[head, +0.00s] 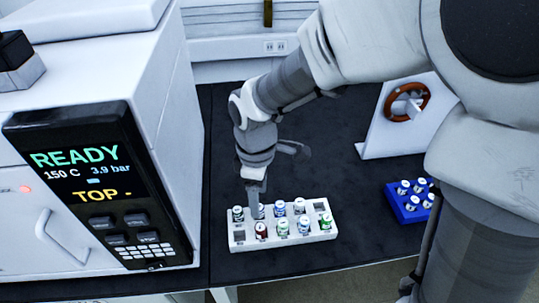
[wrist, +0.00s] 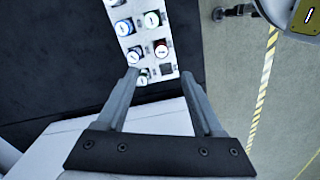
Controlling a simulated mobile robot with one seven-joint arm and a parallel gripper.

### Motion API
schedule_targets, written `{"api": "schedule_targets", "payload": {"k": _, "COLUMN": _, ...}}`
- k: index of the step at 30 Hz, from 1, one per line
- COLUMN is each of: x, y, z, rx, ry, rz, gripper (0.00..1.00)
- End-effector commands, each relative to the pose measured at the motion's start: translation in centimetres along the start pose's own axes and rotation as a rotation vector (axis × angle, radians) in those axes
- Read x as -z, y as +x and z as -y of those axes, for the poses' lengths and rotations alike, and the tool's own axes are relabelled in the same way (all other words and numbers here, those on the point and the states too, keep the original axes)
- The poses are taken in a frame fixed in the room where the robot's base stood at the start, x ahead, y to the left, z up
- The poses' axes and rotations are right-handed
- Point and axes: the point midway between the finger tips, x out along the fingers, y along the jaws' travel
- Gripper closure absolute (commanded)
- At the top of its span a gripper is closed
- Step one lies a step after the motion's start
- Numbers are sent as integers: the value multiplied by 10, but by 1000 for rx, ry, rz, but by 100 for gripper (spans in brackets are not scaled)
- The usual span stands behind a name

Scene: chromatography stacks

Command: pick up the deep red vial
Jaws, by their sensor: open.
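The deep red vial (head: 261,231) stands upright in the front row of a white rack (head: 238,247), one place in from the left end. In the wrist view the red vial (wrist: 161,50) has a white cap top and lies just beyond the gap between my fingertips. My gripper (wrist: 158,76) is open and empty, with its fingers either side of the rack's near end in that view. In the head view my gripper (head: 254,196) points down over the rack's left part, partly hiding a back-row vial. I cannot tell its exact height above the vials.
A blue rack of vials (head: 412,215) stands at right. The instrument (head: 100,185) is at left. A white panel with a brown ring (head: 406,102) stands behind. Dark bench lies between.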

Motion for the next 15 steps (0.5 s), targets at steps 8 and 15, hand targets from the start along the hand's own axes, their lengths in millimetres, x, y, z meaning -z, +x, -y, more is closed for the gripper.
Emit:
{"api": "schedule_targets", "payload": {"k": 8, "x": -1, "y": 62, "z": 1, "rx": 4, "ry": 2, "rz": 2, "gripper": 31}}
{"api": "schedule_targets", "payload": {"k": 15, "x": 0, "y": 80, "z": 0, "rx": 0, "ry": 3, "rz": 0, "gripper": 31}}
